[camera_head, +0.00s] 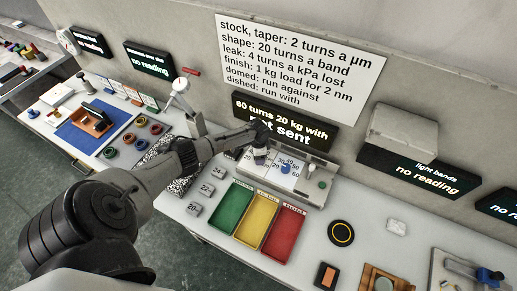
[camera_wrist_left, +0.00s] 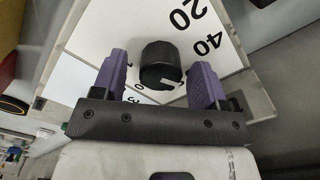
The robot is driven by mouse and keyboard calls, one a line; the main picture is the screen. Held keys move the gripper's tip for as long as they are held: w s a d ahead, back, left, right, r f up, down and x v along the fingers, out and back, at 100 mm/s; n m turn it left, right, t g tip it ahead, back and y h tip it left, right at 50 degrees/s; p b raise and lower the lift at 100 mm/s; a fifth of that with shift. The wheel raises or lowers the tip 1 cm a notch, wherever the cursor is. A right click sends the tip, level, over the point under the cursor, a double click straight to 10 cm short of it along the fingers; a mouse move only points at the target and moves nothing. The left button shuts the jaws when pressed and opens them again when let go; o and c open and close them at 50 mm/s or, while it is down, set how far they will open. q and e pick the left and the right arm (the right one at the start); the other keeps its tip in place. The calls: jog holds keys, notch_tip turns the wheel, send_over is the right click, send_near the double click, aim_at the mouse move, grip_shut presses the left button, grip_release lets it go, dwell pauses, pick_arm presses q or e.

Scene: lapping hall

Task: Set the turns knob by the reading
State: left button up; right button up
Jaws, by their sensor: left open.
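The turns knob (camera_wrist_left: 160,66) is black, with a white mark at its lower right in the left wrist view. It sits on a white dial (camera_wrist_left: 112,22) with the numbers 20 and 40 showing; other numbers are partly hidden. My left gripper (camera_wrist_left: 159,74) is open, its purple fingers on either side of the knob with gaps showing; I cannot tell their depth. In the head view my left gripper (camera_head: 260,157) covers this knob on the control box (camera_head: 316,187). A blue knob (camera_head: 286,169) is to its right. The display (camera_head: 283,122) reads "60 turns 20 kg with", "not sent". My right gripper is not in view.
A wall sign (camera_head: 300,55) lists rules, including "shape: 20 turns a band". Green (camera_head: 230,207), yellow (camera_head: 257,221) and red (camera_head: 284,235) trays lie before the box. The light bands display (camera_head: 420,174) reads "no reading". Blocks marked 24, 22 and 20 stand left of the trays.

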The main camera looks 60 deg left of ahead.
pick_arm(q)
notch_tip(320, 180, up, 14)
jog(key=p, duration=0.1)
jog(key=shift+f, duration=0.25)
dwell(0.8)
